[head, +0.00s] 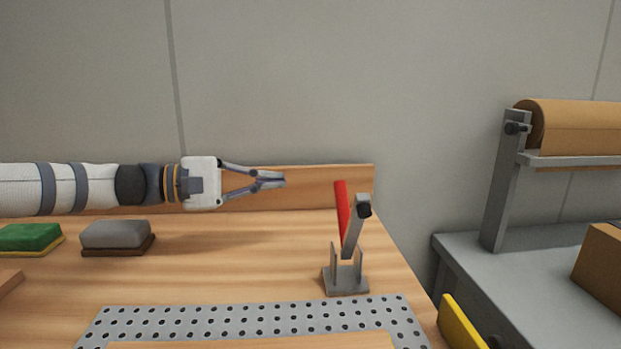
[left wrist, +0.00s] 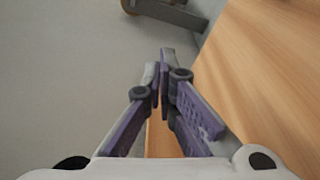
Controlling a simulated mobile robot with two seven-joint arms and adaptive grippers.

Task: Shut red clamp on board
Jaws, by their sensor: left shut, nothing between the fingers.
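The red clamp (head: 342,215) stands near the right edge of the wooden bench, behind a perforated metal plate. Its red handle points up and its grey arm with a black tip is raised too, so the clamp looks open. The board (head: 250,344) shows only as a light wooden strip on the plate at the bottom of the head view. My left gripper (head: 283,180) is shut and empty, left of the clamp and apart from it, in front of the bench's back ledge. In the left wrist view its fingers (left wrist: 163,60) meet. The right gripper is not in view.
A green sponge block (head: 30,238) and a grey block (head: 117,236) lie at the left. The perforated plate (head: 190,317) is in front. A roll of brown paper (head: 575,127) hangs over a grey table (head: 480,260) at the right. A yellow part (head: 460,322) is at the bench's right edge.

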